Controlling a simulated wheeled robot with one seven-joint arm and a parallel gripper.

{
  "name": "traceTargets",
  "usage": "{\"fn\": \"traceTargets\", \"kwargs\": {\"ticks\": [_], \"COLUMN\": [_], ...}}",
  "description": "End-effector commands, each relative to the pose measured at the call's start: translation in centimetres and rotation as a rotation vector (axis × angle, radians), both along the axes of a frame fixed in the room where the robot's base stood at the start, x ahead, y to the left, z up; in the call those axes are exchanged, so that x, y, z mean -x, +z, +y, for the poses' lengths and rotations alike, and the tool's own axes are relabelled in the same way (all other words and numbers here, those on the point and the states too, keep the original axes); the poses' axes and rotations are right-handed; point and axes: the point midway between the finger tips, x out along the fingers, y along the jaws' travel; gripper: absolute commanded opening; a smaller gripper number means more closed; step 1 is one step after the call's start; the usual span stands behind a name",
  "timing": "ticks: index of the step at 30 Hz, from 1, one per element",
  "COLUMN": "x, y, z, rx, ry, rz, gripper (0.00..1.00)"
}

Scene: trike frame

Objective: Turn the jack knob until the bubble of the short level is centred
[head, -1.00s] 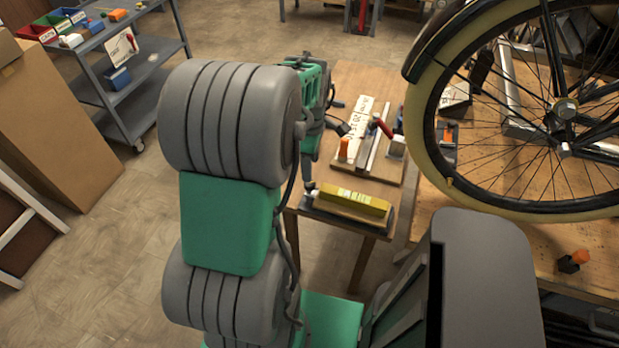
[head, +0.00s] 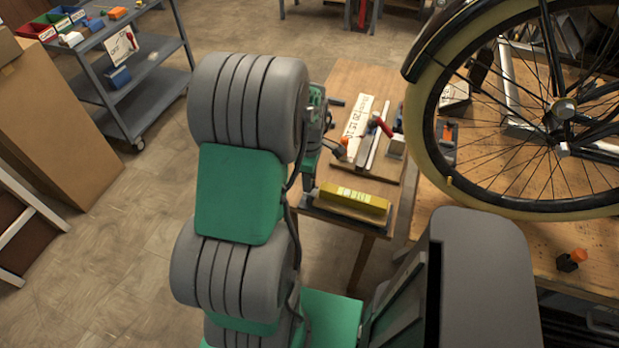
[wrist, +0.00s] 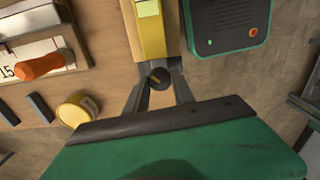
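The short level is a yellow bar with a pale window; it lies on a dark jack plate in the head view (head: 352,203) and shows from above in the wrist view (wrist: 151,38). The bubble is too small to read. The jack knob (wrist: 158,78) is a dark disc with a yellow mark at the level's near end. My gripper (wrist: 161,80) is above it, one finger on each side of the knob. I cannot tell whether the fingers touch it. In the head view my gripper (head: 309,190) is at the level's left end and hides the knob.
A board with a white scale card (head: 358,120), orange piece and red-handled clamp lies behind the level. A green box (wrist: 228,22) and a yellow round piece (wrist: 77,109) are near the knob. The bicycle wheel (head: 430,140) stands to the right.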

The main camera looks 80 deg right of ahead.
Motion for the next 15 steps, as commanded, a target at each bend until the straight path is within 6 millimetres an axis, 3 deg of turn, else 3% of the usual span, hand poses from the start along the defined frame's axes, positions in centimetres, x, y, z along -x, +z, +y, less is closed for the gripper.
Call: {"fn": "traceTargets", "kwargs": {"ticks": [9,15], "x": [0.0,-0.01], "y": [0.04,0.05], "z": [-0.05,-0.06], "rx": [0.002,0.002], "ry": [0.0,0.0], "rz": [0.0,0.0], "gripper": [0.01,0.0]}}
